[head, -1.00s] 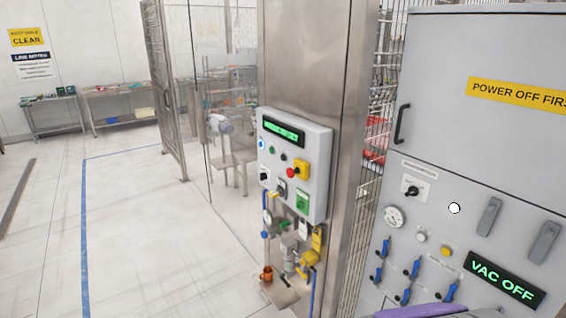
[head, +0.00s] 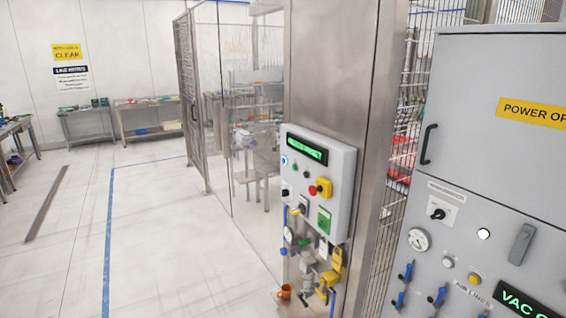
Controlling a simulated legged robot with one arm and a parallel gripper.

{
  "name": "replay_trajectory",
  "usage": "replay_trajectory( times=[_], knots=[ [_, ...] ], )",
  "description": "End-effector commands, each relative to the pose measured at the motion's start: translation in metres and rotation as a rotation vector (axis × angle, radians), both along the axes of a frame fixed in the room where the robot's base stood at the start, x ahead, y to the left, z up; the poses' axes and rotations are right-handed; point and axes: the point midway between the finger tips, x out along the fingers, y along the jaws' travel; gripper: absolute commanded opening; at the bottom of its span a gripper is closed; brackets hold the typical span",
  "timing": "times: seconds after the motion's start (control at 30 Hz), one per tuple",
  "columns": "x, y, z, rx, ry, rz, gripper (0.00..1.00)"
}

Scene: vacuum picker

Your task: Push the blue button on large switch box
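A grey switch box (head: 343,184) is mounted on the metal pillar in the middle of the head view. It has a green-lit display (head: 307,149), a red knob on a yellow base (head: 320,187), a green switch (head: 324,220) and small dark knobs. A small round blue-and-white spot (head: 284,160) sits at its upper left edge; it is too small to tell whether it is a button. A large grey cabinet (head: 479,105) with a "VAC O…" display stands at the right, partly cut off. My gripper is not in view.
Below the box hang a gauge, valves and a brown cup (head: 284,292). Fence mesh (head: 405,120) stands between pillar and cabinet. Clear panels (head: 228,100) stand left of the pillar.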

Motion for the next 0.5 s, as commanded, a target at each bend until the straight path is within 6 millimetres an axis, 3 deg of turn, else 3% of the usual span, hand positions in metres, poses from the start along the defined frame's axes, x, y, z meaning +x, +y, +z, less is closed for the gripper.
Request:
replay_trajectory(
  times=[0.37, 0.5],
  knots=[
    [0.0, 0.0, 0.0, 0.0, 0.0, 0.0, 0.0],
    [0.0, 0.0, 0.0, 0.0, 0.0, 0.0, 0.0]
  ],
)
